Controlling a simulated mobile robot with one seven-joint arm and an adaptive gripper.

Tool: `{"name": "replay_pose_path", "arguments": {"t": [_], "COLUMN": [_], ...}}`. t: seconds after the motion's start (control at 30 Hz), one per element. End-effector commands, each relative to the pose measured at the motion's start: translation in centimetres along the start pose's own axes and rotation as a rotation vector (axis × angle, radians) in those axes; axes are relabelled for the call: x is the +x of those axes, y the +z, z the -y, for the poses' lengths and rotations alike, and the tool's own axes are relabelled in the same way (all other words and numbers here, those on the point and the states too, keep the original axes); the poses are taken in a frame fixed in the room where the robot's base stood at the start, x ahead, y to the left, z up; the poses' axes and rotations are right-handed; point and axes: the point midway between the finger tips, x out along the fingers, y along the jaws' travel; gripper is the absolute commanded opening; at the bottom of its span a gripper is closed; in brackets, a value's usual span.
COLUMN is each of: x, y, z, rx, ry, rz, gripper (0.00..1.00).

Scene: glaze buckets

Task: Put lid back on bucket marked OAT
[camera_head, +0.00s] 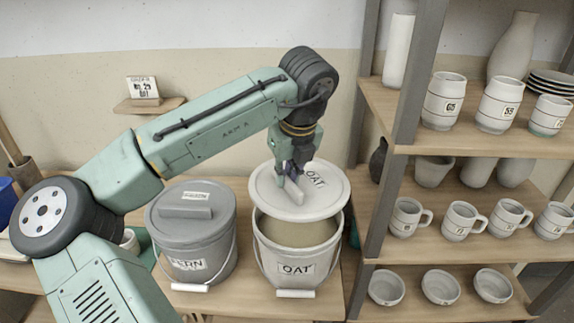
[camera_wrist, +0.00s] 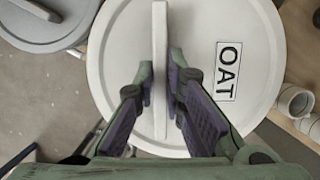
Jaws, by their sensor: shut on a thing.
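My gripper (camera_head: 293,168) is shut on the bar handle of a pale round lid (camera_head: 325,200) marked OAT. In the wrist view my gripper (camera_wrist: 160,85) has a finger on each side of the handle, and the lid (camera_wrist: 200,25) fills most of the picture. The OAT bucket (camera_head: 297,268) is pale and stands upright on the bench, with its label facing front. The lid is above the back of its mouth, apparently tilted. The front of the opening shows glaze inside. The lid hides the bucket's back rim, so I cannot tell whether they touch there.
A grey bucket (camera_head: 192,245) marked FERN, with its lid on, stands close to the left of the OAT bucket. A shelf unit (camera_head: 405,100) with mugs, bowls and vases stands close on the right. A small wall shelf (camera_head: 149,105) holds a card.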

Motion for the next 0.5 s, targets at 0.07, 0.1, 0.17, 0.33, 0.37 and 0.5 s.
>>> {"name": "replay_pose_path", "arguments": {"t": [0.07,0.1,0.17,0.33,0.37,0.5], "x": [0.3,0.5,0.8,2.1,2.4,3.6], "y": [-0.1,-0.1,-0.2,-0.6,-0.7,-1.1], "z": [0.0,0.0,0.0,0.0,0.0,0.0], "rx": [0.000,-0.001,-0.001,-0.001,-0.001,-0.001], "ry": [0.001,0.001,0.001,0.000,0.001,0.000], "rz": [0.001,0.001,0.001,0.001,0.001,0.002], "gripper": [0.00,0.00,0.00,0.00,0.00,0.00]}}
